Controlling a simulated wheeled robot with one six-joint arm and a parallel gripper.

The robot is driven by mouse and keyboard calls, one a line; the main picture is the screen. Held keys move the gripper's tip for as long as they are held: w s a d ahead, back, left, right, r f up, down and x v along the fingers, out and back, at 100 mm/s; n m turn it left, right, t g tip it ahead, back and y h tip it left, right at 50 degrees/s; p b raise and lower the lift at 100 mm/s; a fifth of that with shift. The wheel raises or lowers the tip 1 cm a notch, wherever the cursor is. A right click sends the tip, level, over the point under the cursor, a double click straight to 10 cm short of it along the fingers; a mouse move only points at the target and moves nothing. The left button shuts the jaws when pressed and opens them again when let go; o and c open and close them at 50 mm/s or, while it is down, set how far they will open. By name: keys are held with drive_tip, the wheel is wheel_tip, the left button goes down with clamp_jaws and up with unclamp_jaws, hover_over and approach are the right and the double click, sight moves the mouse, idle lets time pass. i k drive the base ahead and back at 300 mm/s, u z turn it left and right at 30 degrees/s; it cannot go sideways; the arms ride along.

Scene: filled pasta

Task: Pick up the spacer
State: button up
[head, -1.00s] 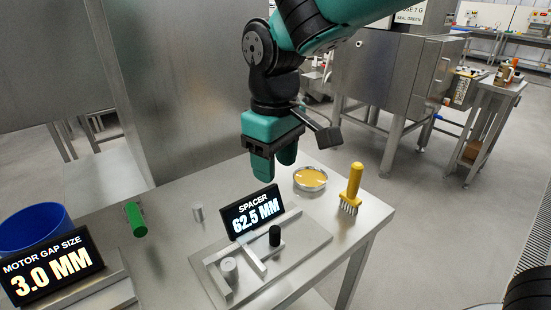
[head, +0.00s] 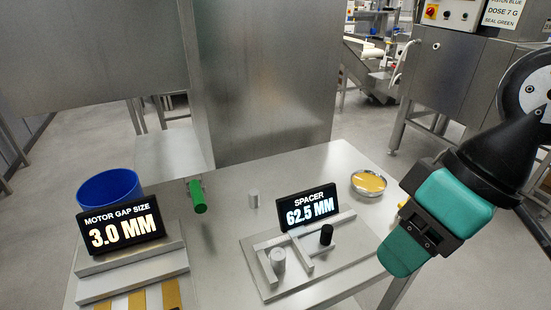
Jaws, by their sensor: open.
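A black sign (head: 310,208) reading "SPACER 62.5 MM" stands on a flat metal fixture plate (head: 333,263) with raised bars. On the plate are a short grey cylinder (head: 278,260) at the left and a black cylinder (head: 326,235) at the right. Another small grey cylinder (head: 254,199) stands upright on the table behind the plate. I cannot tell which of these is the spacer. My gripper (head: 399,262) is at the right, over the table's right edge, apart from the cylinders. It is open, with nothing visible in it; one finger hides most of the other.
A sign (head: 122,226) reading "MOTOR GAP SIZE 3.0 MM" stands at left, before a blue bin (head: 108,188). A round dish of yellow stuff (head: 369,184) lies at right. A yellow item (head: 403,203) is mostly hidden by my gripper.

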sight(278, 255)
drive_tip(key=z, duration=0.55)
drive_tip(key=k, duration=1.3)
drive_tip(key=u, duration=0.4)
drive_tip(key=i, duration=0.8)
drive_tip(key=u, duration=1.2)
drive_tip(key=i, duration=0.25)
drive_tip(key=u, duration=0.15)
